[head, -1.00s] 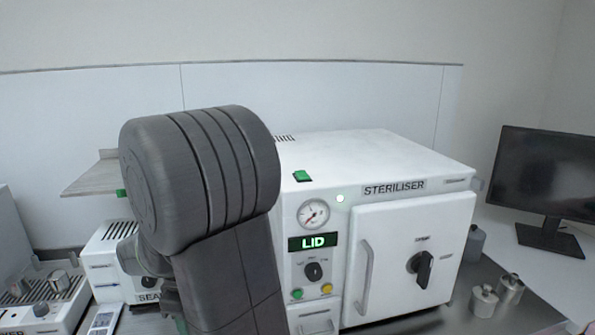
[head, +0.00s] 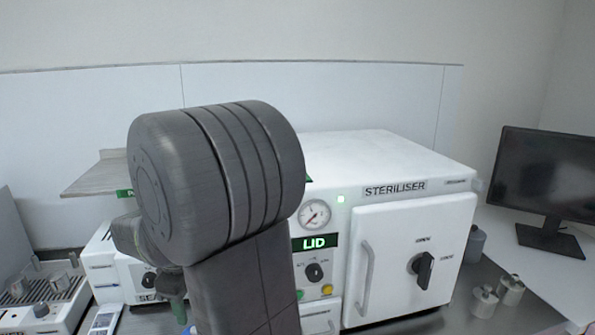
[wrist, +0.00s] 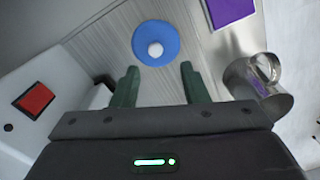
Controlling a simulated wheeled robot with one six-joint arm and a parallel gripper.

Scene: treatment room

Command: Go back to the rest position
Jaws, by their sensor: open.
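My gripper (wrist: 158,88) shows in the wrist view with its two green fingers apart and nothing between them. Beyond the fingertips, a blue disc (wrist: 145,56) with a white round centre lies on a grey ribbed surface (wrist: 100,50); the fingers are apart from it.
The white steriliser (head: 412,245) has its door shut and its display reads LID. A shelf (head: 98,178) is on the left. Metal canisters (head: 484,302) stand at right, near a monitor (head: 545,175).

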